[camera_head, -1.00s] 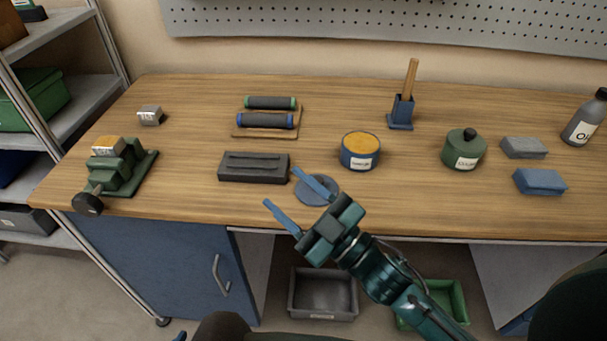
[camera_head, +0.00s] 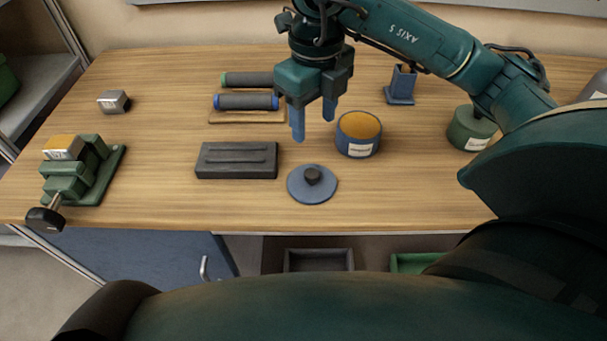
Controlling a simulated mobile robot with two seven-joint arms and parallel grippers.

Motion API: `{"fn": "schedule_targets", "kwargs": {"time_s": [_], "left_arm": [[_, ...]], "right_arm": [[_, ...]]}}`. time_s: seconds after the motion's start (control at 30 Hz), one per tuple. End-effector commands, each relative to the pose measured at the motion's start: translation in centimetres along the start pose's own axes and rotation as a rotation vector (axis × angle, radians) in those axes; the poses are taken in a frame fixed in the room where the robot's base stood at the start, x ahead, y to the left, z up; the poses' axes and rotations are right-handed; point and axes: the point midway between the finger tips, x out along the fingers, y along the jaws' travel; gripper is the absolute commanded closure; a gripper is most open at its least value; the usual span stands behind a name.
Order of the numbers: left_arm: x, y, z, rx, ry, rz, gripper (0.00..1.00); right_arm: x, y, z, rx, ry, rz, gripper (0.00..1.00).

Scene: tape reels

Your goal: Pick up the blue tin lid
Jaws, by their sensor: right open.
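The blue tin lid (camera_head: 300,191) lies flat on the wooden bench near its front edge, with a dark round knob (camera_head: 312,174) on top. The blue tin (camera_head: 357,146) stands behind it to the right, uncovered, with a yellow-orange content and a white label. My right gripper (camera_head: 314,129) points down above the bench, behind the lid and left of the tin. Its two blue fingers are apart with nothing between them. My left gripper does not show.
A dark grey block (camera_head: 236,160) lies left of the lid. Two dark rollers (camera_head: 246,101) lie on a wooden rack behind. A green vise (camera_head: 80,175) stands at the left. My arm partly covers a green jar (camera_head: 470,131). The bench right of the lid is clear.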

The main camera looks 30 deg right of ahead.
Motion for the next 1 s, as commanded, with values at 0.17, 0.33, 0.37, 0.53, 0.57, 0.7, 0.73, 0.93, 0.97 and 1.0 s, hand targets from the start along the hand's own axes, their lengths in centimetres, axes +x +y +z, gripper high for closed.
{"fn": "schedule_targets", "kwargs": {"time_s": [0.17,0.33,0.37,0.53,0.57,0.7,0.73,0.93,0.97,1.0], "left_arm": [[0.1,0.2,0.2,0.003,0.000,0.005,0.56],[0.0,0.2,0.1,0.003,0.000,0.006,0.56],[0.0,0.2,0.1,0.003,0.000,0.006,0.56],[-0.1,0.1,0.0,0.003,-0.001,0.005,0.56],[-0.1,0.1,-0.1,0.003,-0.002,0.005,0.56],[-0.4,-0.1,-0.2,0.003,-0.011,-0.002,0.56],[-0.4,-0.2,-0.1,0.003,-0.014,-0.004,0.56],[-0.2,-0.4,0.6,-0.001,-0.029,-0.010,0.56],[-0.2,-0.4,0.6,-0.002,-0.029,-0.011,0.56],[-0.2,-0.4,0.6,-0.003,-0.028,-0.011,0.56]], "right_arm": [[3.6,0.1,-0.2,-0.002,0.009,0.004,0.48],[6.2,0.2,-0.1,-0.004,0.006,0.005,0.48],[6.5,0.2,-0.1,-0.004,0.005,0.005,0.48],[7.5,0.2,-0.1,-0.006,0.004,0.006,0.48],[7.8,0.2,-0.1,-0.006,0.005,0.006,0.48],[9.9,0.4,-0.3,-0.005,0.008,0.007,0.48],[10.4,0.4,-0.3,-0.005,0.008,0.007,0.48],[12.3,0.4,-0.2,-0.007,0.003,0.007,0.48],[12.3,0.4,-0.2,-0.007,0.003,0.007,0.48],[12.3,0.4,-0.2,-0.007,0.002,0.007,0.48]]}}
